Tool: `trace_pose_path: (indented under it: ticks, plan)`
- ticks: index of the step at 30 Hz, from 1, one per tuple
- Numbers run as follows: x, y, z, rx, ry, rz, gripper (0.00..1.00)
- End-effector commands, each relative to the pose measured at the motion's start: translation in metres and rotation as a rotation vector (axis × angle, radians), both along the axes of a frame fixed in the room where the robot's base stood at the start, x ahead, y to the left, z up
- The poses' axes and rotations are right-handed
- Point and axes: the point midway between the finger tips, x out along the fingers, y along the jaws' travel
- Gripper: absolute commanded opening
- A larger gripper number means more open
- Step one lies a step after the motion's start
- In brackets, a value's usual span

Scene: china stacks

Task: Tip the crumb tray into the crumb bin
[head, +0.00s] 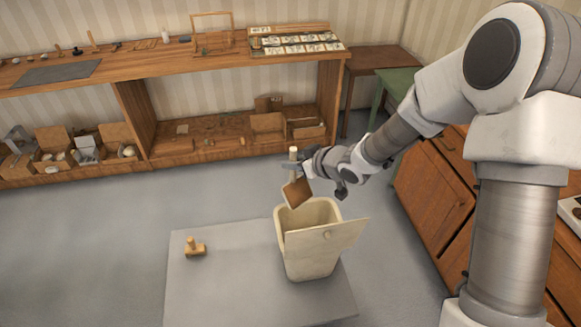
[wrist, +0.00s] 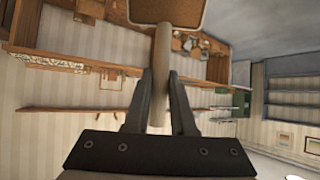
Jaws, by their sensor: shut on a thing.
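The crumb tray (head: 297,193) is a small brown pan with a pale round handle. My gripper (head: 292,170) is shut on the handle, which stands up above the fingers. The pan hangs steeply tilted below them, over the back left of the bin's open mouth. The wrist view shows the handle (wrist: 161,50) between both fingers (wrist: 161,78) and the pan's edge (wrist: 166,12) at the top. The crumb bin (head: 308,262) is a cream, open-topped box with a sloping front panel. I cannot tell whether crumbs are on the tray or in the bin.
The bin stands on a low grey platform (head: 215,290). A small wooden piece with a knob (head: 195,247) lies left on it. A long wooden bench (head: 150,65) with shelves stands behind. Wooden cabinets (head: 430,195) are at right. Floor to the left is clear.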

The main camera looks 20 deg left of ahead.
Motion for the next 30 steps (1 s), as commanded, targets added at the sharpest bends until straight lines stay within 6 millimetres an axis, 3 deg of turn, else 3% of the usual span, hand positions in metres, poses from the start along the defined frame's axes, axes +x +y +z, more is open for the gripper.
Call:
trace_pose_path:
  ticks: [15,30]
  plan:
    - [-0.011,-0.018,0.005,0.135,-0.092,-0.001,0.0]
    - [-0.014,-0.02,0.009,0.16,-0.11,0.0,0.0]
